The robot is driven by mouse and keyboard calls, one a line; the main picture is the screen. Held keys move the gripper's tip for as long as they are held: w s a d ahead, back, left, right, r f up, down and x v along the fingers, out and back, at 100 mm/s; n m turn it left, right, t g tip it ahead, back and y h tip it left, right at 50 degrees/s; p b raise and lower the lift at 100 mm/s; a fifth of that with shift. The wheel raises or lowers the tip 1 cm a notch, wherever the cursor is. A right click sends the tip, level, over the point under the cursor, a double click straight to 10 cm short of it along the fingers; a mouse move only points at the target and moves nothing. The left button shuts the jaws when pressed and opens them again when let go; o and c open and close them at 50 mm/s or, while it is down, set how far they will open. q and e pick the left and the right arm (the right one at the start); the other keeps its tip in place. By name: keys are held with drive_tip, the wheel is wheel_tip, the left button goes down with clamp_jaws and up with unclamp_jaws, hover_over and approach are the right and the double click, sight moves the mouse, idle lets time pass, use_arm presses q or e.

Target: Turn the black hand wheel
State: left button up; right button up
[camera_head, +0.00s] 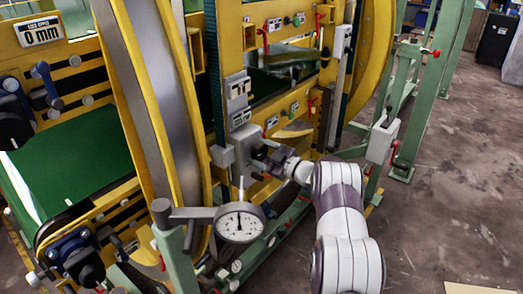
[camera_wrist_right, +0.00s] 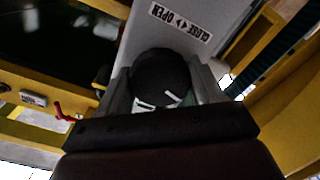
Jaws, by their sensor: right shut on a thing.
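The black hand wheel (camera_wrist_right: 160,75) shows in the right wrist view as a dark round knob with pale marks. It sits on a light grey plate below a white label with "CLOSE" and "OPEN" (camera_wrist_right: 181,22). My right gripper (camera_wrist_right: 163,92) is shut on the hand wheel, with a grey finger on each side of it. In the head view my right gripper (camera_head: 262,155) is at the grey plate on the yellow machine, and it mostly hides the wheel. My left gripper is not in view.
A round dial gauge (camera_head: 240,222) on a grey arm stands just in front of my right gripper. A large yellow and grey ring (camera_head: 160,100) rises to the left. Green posts (camera_head: 440,80) stand at the right. Open floor (camera_head: 450,190) lies at the right.

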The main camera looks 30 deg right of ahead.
drive_tip(key=m+p, duration=0.2)
drive_tip(key=m, duration=0.3)
drive_tip(key=shift+m, duration=0.4)
idle(0.4)
drive_tip(key=o, duration=1)
drive_tip(key=shift+o, duration=0.2)
drive_tip(key=shift+s, duration=0.1)
drive_tip(key=b+v, duration=0.1)
drive_tip(key=v, duration=1.1)
drive_tip(key=shift+s, duration=0.2)
drive_tip(key=shift+d+f, duration=0.1)
drive_tip(key=shift+d, duration=0.05)
